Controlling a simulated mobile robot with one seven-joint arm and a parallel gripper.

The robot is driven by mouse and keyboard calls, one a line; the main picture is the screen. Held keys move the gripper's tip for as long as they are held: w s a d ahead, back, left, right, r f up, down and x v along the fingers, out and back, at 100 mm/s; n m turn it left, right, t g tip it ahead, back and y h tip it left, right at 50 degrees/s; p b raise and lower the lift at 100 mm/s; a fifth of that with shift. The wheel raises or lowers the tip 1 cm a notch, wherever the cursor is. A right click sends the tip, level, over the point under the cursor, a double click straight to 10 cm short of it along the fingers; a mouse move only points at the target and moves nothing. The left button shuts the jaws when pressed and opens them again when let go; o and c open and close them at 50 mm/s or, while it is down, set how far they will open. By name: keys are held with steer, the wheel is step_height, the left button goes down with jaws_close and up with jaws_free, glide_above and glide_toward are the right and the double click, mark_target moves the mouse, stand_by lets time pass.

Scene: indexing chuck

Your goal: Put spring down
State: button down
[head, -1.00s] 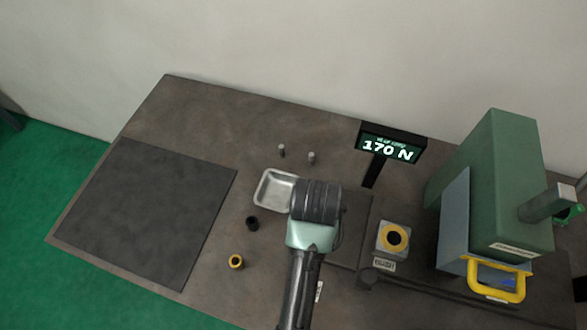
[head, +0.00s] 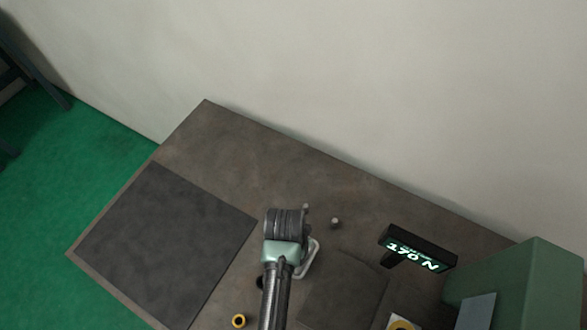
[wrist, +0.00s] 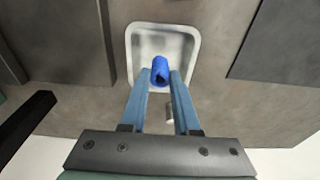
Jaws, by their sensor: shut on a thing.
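The spring (wrist: 159,76) is a small blue coil between the fingertips of my gripper (wrist: 160,78) in the wrist view. My gripper is shut on it. Behind the spring in that view is a shallow silver metal tray (wrist: 136,38); I cannot tell how high above its floor the spring is. In the head view my arm covers most of the tray, and only its right rim (head: 313,261) shows. The spring and the fingers are hidden there.
A dark mat (head: 165,240) lies at the left of the table. A small grey peg (head: 335,223) stands behind the tray. A yellow ring (head: 239,321) is near the front.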

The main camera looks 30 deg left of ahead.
steer(key=shift+w+f, duration=0.1)
steer(key=shift+f, duration=1.1)
steer(key=shift+f, duration=0.2)
steer(key=c, duration=0.6)
jaws_free()
steer(key=shift+c, duration=0.2)
steer(key=shift+r, duration=0.15)
